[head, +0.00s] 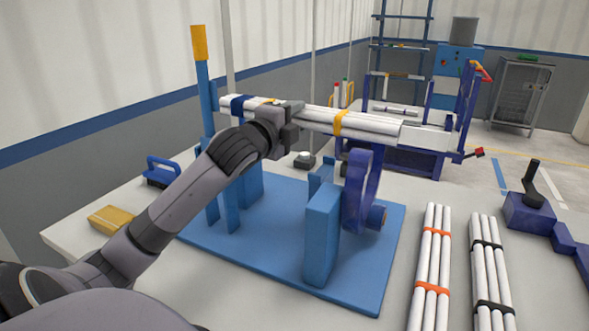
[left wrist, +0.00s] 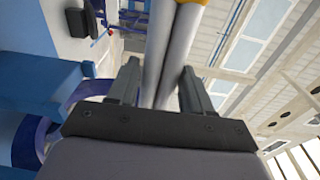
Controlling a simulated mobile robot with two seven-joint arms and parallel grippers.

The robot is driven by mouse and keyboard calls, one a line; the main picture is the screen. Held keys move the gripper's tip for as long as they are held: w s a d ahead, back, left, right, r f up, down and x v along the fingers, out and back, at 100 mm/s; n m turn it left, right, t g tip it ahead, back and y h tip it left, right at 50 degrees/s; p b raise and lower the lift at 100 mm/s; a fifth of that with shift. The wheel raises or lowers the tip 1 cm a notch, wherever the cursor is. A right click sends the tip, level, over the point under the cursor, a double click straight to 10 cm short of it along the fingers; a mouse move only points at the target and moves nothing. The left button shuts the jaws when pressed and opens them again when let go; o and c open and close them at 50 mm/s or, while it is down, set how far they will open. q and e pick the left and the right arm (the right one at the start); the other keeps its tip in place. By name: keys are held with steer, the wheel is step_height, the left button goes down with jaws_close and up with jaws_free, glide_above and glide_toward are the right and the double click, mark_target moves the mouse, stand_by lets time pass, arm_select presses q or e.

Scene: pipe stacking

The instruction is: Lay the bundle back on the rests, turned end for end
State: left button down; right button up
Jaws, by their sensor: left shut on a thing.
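The bundle of white pipes (head: 372,124) runs across the middle of the head view, with a blue band (head: 237,105) near its left end and a yellow band (head: 341,122) right of my gripper. My left gripper (head: 290,117) is shut on it between these bands. In the left wrist view the pipes (left wrist: 168,50) pass between its two fingers. The bundle is held above the blue stand (head: 275,272), apart from the block-shaped rest (head: 322,238). The left end is close to the tall post (head: 205,85) with a yellow tip; contact is unclear. My right gripper is not seen.
A purple ring-shaped part (head: 361,190) stands behind the front block. Two bundles, one with orange bands (head: 432,262) and one with black bands (head: 490,270), lie at the right. A yellow block (head: 111,219) and a blue-handled tool (head: 162,172) lie left.

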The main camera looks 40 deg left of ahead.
arm_select(q)
step_height(320, 180, down, 10)
steer(key=b, duration=0.1)
steer(key=shift+b, duration=0.3)
steer(key=shift+c, duration=2.3)
jaws_free()
steer(key=shift+r, duration=0.1)
steer(key=shift+s, duration=0.1)
steer(key=v, duration=1.1)
steer(key=shift+s, duration=0.4)
steer(key=shift+d+r, duration=0.1)
steer(key=shift+d, duration=0.05)
